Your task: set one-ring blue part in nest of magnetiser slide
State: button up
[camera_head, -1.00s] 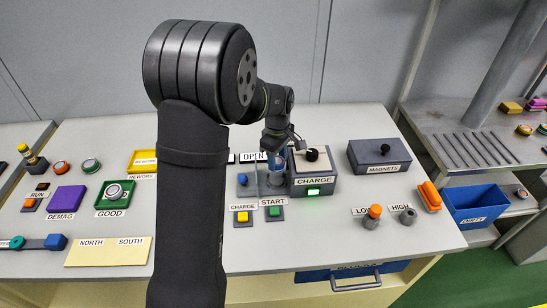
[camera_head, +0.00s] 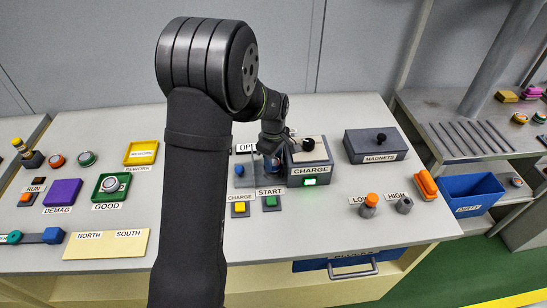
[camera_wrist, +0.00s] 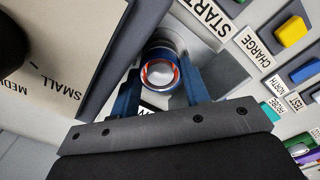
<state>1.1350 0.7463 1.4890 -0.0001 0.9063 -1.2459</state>
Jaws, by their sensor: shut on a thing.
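The magnetiser (camera_head: 311,172) is the dark box with a green-lit CHARGE front, a beige top and a black knob. My gripper (camera_head: 268,163) is low against its left side in the head view. In the wrist view my gripper (camera_wrist: 160,90) has its blue fingers shut on a round part (camera_wrist: 160,72), which shows a blue rim, an orange-red ring and a pale centre. The part is close beside the box's dark edge. The slide and its nest are mostly hidden by the gripper and part; I cannot tell whether the part touches the nest.
A yellow button (camera_head: 240,207) and a green START button (camera_head: 271,202) stand in front. The MAGNETS box (camera_head: 376,145) is to the right, the green GOOD tray (camera_head: 111,186) to the left. LOW and HIGH pegs stand front right. The bench front centre is clear.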

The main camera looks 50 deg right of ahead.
jog(key=shift+f, duration=0.5)
dwell(0.4)
jog(key=o, duration=1.2)
jog(key=shift+o, duration=0.2)
notch_tip(320, 180, up, 17)
jog(key=shift+r, duration=0.2)
jog(key=shift+f, duration=0.1)
notch_tip(320, 180, down, 11)
jog(key=shift+f, duration=0.2)
